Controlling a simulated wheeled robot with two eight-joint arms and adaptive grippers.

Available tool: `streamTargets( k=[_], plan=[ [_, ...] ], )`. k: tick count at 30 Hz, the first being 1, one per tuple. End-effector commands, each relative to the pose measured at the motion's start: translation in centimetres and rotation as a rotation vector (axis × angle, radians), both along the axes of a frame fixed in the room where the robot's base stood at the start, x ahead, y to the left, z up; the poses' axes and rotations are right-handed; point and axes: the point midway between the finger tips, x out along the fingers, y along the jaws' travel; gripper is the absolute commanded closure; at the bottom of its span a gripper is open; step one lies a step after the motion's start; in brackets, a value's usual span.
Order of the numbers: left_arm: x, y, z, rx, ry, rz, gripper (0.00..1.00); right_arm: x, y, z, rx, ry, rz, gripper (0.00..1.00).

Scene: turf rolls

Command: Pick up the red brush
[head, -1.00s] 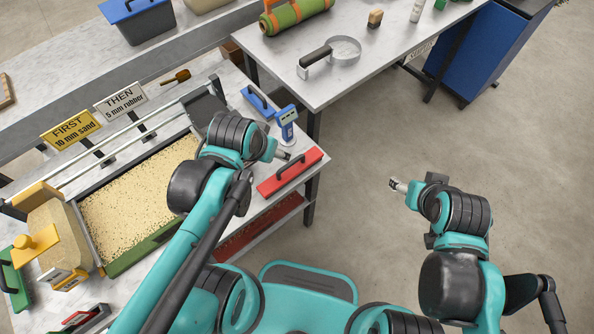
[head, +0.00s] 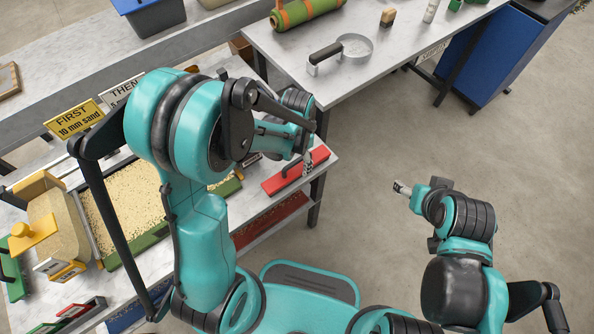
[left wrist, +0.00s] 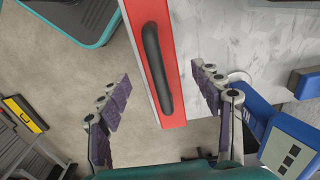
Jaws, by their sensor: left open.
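The red brush (head: 300,170), a long red block with a black handle, lies at the right end of the left bench, by its edge. My left gripper (head: 308,163) is above it in the head view, and my arm hides part of the bench behind. In the left wrist view my left gripper (left wrist: 160,98) is open, with one finger on each side of the red brush (left wrist: 172,112) and its black handle. The fingers look apart from it. My right gripper (head: 400,188) is out over the floor at the right; its jaw opening is too small to tell.
A blue device with a display (left wrist: 288,145) stands close to the gripper in the left wrist view. A sand-filled tray (head: 125,205) lies to the left.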

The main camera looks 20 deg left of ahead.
Motion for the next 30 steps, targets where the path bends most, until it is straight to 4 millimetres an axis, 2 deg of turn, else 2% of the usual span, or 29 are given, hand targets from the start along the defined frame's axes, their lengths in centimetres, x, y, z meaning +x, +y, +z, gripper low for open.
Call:
streamTargets(
  k=[10, 18, 24, 30],
  plan=[
    [0.0, 0.1, -4.8, 0.0, -0.001, 0.001, 0.34, 0.0, 0.0, -2.7, 0.0, 0.0, 0.0, 0.37],
    [-0.1, 0.1, -5.1, 0.0, -0.001, 0.002, 0.34, 0.0, 0.0, -2.6, 0.0, 0.0, 0.0, 0.37],
    [-0.1, 0.1, -5.0, 0.0, -0.001, 0.002, 0.87, 0.0, 0.0, -2.6, 0.0, 0.0, 0.0, 0.37],
    [-0.1, 0.1, -5.0, 0.0, -0.001, 0.002, 0.88, 0.0, 0.0, -2.7, 0.0, 0.0, 0.0, 0.37]
  ],
)
